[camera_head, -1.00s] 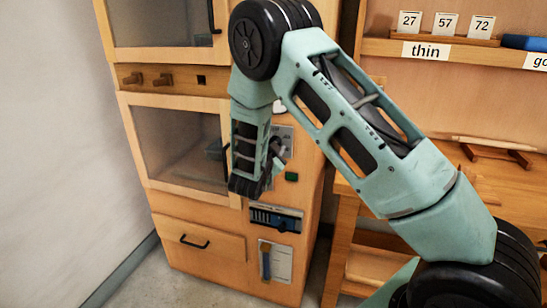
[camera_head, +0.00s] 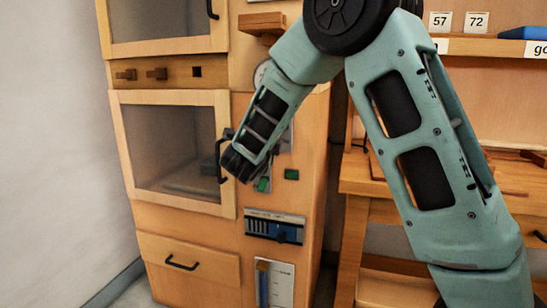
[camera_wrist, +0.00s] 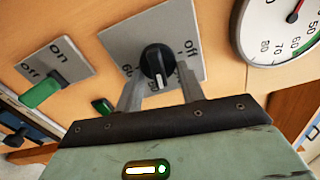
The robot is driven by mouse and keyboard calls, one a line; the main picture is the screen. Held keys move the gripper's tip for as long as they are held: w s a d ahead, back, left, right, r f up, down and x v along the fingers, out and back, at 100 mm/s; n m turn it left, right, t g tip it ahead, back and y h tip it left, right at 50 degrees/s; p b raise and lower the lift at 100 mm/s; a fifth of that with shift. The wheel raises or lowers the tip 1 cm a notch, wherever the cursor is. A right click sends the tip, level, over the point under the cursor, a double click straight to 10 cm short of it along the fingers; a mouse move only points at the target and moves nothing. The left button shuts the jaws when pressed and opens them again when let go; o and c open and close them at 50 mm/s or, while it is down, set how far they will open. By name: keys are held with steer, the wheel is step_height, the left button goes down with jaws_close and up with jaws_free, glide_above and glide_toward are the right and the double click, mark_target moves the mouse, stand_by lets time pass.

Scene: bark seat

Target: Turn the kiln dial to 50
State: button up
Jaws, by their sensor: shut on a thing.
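The kiln dial is a black knob (camera_wrist: 157,62) with a white mark, on a grey plate (camera_wrist: 118,45) in the wrist view. "off" shows at the plate's right and "60" at its left. Most of the scale is hidden, so I cannot read the setting. My gripper (camera_wrist: 160,72) is shut on the knob, with one pale finger at each side. In the head view my gripper (camera_head: 238,164) is at the kiln front (camera_head: 225,245), and its wrist hides the knob.
A round gauge (camera_wrist: 279,28) is right of the dial in the wrist view. A green on/off switch (camera_wrist: 41,91) and a green button (camera_wrist: 103,105) are nearby. In the head view, a door handle (camera_head: 221,160) is close left of my wrist.

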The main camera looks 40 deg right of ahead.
steer(key=m+b, duration=0.2)
steer(key=b, duration=0.1)
steer(key=m+b, duration=0.2)
steer(key=b, duration=0.2)
steer(key=shift+f, duration=0.35)
steer(key=shift+w+r, duration=0.1)
steer(key=o, duration=1)
steer(key=shift+c, duration=0.2)
steer(key=shift+a, duration=0.1)
steer(key=p+v, duration=0.2)
steer(key=v, duration=1.5)
steer(key=shift+a, duration=0.1)
